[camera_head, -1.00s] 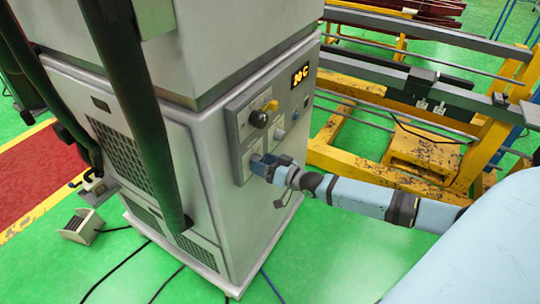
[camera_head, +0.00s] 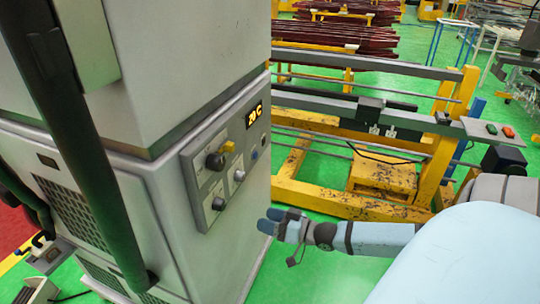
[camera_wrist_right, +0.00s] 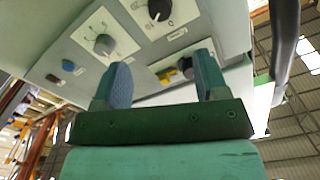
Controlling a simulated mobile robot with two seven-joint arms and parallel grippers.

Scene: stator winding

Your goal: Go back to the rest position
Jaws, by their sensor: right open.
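My right gripper (camera_head: 275,220) is in front of the grey machine cabinet, to the right of its control panel (camera_head: 190,172) in the head view. It is apart from the knobs and holds nothing. In the right wrist view its two blue fingers (camera_wrist_right: 160,80) stand apart, with the panel beyond them. My left gripper is in neither view.
A yellow frame (camera_head: 292,170) with metal rails stands behind my right arm. A box with red and green buttons (camera_head: 492,129) is at the right. Green floor (camera_head: 325,275) is free below my gripper.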

